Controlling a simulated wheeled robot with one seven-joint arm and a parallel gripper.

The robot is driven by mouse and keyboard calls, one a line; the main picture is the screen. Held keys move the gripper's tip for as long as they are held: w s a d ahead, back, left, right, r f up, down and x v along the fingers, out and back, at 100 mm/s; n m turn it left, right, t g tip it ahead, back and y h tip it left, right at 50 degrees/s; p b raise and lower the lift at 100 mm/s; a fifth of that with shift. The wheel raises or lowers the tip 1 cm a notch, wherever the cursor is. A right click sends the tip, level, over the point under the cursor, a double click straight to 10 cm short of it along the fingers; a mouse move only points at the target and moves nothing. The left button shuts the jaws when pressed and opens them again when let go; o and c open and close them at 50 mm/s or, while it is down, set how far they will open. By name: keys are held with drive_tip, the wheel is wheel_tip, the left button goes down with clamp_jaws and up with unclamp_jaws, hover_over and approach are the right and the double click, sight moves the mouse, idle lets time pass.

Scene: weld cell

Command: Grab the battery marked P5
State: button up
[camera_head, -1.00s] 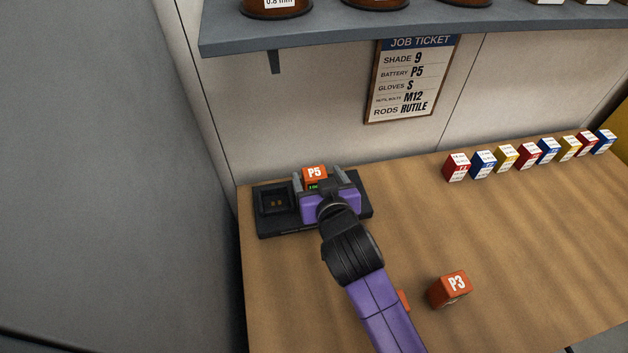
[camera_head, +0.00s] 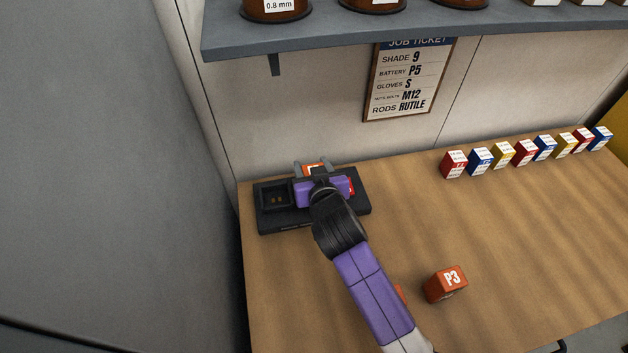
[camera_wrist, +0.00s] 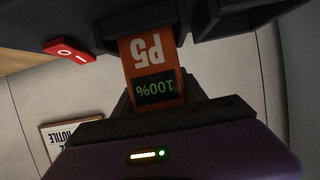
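The orange battery marked P5 (camera_wrist: 148,52) stands in the dark charger (camera_head: 275,222) on the bench. In the wrist view its label and green 100% display appear upside down, and its far end goes into the charger's dark slot. My gripper (camera_head: 312,168) is at the charger, with one finger on each side of the battery. The fingers lie close against its sides and look shut on it. In the head view only a little orange of the battery (camera_head: 313,167) shows between the fingers; my wrist hides the rest.
An empty charger bay (camera_head: 275,196) is left of the battery. A red switch (camera_wrist: 69,51) is on the charger. Another orange battery, P3 (camera_head: 446,284), lies on the bench. Several small boxes (camera_head: 525,152) line the back right. A shelf (camera_head: 350,38) hangs above; the job ticket (camera_head: 408,80) reads battery P5.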

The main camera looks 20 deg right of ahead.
clamp_jaws()
drive_tip(key=shift+r, duration=0.1)
